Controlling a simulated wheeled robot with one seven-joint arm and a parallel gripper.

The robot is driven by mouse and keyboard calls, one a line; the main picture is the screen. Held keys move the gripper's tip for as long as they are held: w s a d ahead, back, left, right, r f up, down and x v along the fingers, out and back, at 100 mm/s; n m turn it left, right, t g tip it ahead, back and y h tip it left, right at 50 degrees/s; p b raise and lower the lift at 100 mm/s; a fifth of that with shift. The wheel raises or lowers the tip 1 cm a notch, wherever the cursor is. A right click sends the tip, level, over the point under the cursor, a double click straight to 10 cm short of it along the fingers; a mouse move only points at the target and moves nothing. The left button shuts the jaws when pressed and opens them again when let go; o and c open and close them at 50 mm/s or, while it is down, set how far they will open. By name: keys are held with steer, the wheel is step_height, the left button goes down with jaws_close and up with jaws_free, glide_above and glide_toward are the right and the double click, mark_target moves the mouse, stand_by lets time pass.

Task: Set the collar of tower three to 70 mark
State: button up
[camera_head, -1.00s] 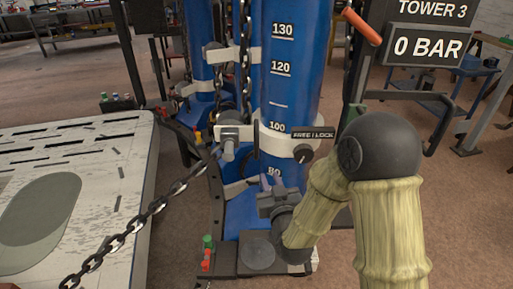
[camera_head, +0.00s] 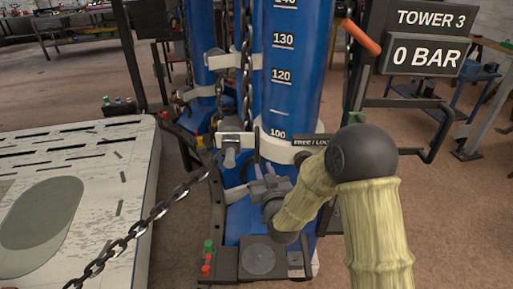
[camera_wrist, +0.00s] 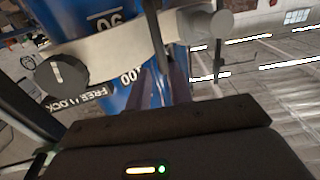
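Tower three is the blue column (camera_head: 290,55) with white marks; its sign (camera_head: 432,18) reads TOWER 3. A white collar (camera_head: 282,151) rings it just below the 100 mark (camera_head: 277,133). In the wrist view the collar (camera_wrist: 120,45) looks upside down, with a 90 and a 100 on either side. A dark round knob (camera_wrist: 62,76) sits on the collar beside the FREE / LOCK label (camera_wrist: 77,105); its setting is unclear. My gripper (camera_head: 264,167) is just below the collar's front, its fingers (camera_wrist: 164,85) apart with blue showing between them. Nothing appears held.
A pressure display (camera_head: 428,50) reads 0 BAR. A chain (camera_head: 140,230) slants across the lower left. A pale slotted table (camera_head: 105,195) stands left. A second blue tower (camera_head: 203,40) is behind. Coloured buttons (camera_head: 208,257) sit on the base.

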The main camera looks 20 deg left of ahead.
mark_target(257, 151)
steer(key=p+x, duration=0.2)
steer(key=x, duration=0.8)
steer(key=shift+w+a, duration=0.1)
steer(key=shift+w, duration=0.15)
jaws_close()
